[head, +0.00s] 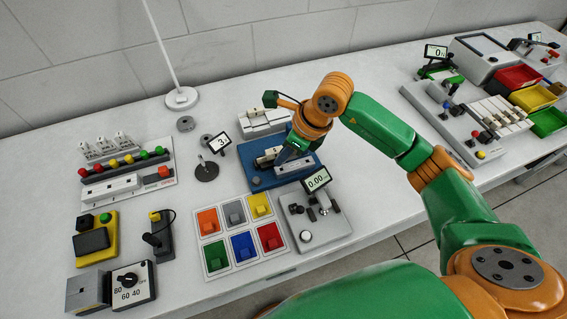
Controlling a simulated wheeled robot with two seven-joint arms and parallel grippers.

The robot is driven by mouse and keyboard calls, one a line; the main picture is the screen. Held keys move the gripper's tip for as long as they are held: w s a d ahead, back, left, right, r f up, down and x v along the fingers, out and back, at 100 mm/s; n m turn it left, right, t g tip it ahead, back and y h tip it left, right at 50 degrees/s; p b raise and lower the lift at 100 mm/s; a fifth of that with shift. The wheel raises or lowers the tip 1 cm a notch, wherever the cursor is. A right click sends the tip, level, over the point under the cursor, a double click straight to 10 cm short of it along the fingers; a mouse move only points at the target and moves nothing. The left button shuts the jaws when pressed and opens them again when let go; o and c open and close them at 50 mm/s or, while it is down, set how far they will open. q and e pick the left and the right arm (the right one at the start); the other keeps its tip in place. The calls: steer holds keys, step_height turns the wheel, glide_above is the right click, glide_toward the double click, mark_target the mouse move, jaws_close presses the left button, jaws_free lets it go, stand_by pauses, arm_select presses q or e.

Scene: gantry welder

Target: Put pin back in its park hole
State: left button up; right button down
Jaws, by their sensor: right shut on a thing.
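My right gripper (292,150) reaches in from the right and points down over the blue fixture (258,181) in the middle of the table. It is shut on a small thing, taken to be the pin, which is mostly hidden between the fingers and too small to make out. The blue fixture carries pale metal blocks and a grey round knob. The park hole cannot be made out; my gripper and wrist cover part of the fixture. My left gripper is not in view.
A grey plate with a 0.00 display (317,180) stands close in front of the fixture. Colored bins (238,246) are to its front left. A white block (262,121) stands behind, and a small display reading 3 (219,142) is to the left.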

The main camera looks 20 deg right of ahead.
steer(key=s+d+r+b, duration=0.4)
steer(key=s+d+r, duration=0.3)
steer(key=s+r, duration=0.35)
steer(key=w+f+p, duration=0.1)
steer(key=w+f, duration=0.1)
steer(key=w, duration=0.1)
steer(key=w+f+p, duration=0.2)
steer(key=w+f, duration=0.1)
steer(key=w, duration=0.1)
steer(key=w+f+p, duration=0.2)
steer(key=w+f, duration=0.1)
steer(key=shift+w, duration=0.35)
step_height(320, 180, down, 2)
steer(key=shift+w+f+b, duration=0.1)
steer(key=shift+f+b, duration=0.15)
steer(key=shift+b, duration=0.5)
steer(key=shift+f+b, duration=0.6)
steer(key=shift+f, duration=0.15)
steer(key=shift+f+b, duration=0.45)
steer(key=shift+b, duration=0.2)
